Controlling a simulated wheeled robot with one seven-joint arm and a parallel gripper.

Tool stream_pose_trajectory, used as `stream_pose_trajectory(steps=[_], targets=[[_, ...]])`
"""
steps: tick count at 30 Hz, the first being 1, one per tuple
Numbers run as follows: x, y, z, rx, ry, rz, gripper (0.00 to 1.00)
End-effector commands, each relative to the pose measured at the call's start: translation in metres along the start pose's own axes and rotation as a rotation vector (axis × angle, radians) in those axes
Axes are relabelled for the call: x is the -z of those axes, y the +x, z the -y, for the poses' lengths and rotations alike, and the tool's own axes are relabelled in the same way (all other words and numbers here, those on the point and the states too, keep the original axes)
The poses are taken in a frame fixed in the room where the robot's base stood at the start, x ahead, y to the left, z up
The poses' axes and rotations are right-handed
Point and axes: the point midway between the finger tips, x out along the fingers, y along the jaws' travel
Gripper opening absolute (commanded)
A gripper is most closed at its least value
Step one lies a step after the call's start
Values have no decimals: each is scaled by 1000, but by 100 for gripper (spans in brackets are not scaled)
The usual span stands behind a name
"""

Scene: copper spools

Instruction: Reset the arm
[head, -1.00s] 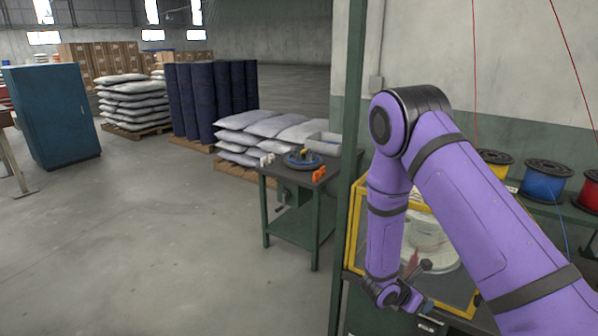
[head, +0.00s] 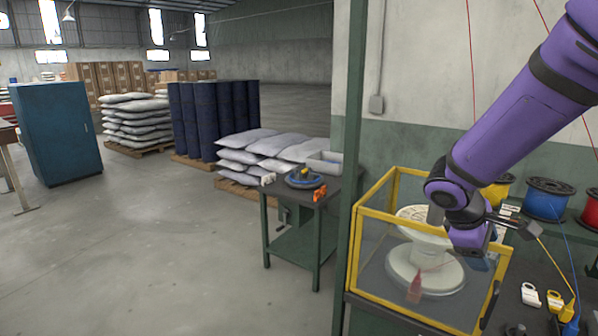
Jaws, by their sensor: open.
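My purple arm reaches in from the upper right in the head view. My gripper (head: 514,230) is at its lower end, in front of the back shelf and beside the right part of the yellow-framed case. Its dark fingers are small and partly hidden by the wrist, but they look apart, with nothing seen between them.
The yellow-framed clear case (head: 376,212) holds a pale spool (head: 426,272) and a red-tipped item (head: 414,288). Blue (head: 547,199) and red (head: 592,207) spools stand behind. A green post (head: 350,150) stands left of the case.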

Motion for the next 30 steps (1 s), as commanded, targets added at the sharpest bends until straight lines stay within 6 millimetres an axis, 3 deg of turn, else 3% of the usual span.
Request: stream_pose_trajectory(steps=[3, 15, 24, 30], targets=[[-26, -24, 4, 44, 132, -59, 64], [-96, -93, 36, 213, 523, -280, 64], [-136, -138, 72, 346, 766, -478, 64], [-151, -157, 90, 410, 862, -575, 64]])
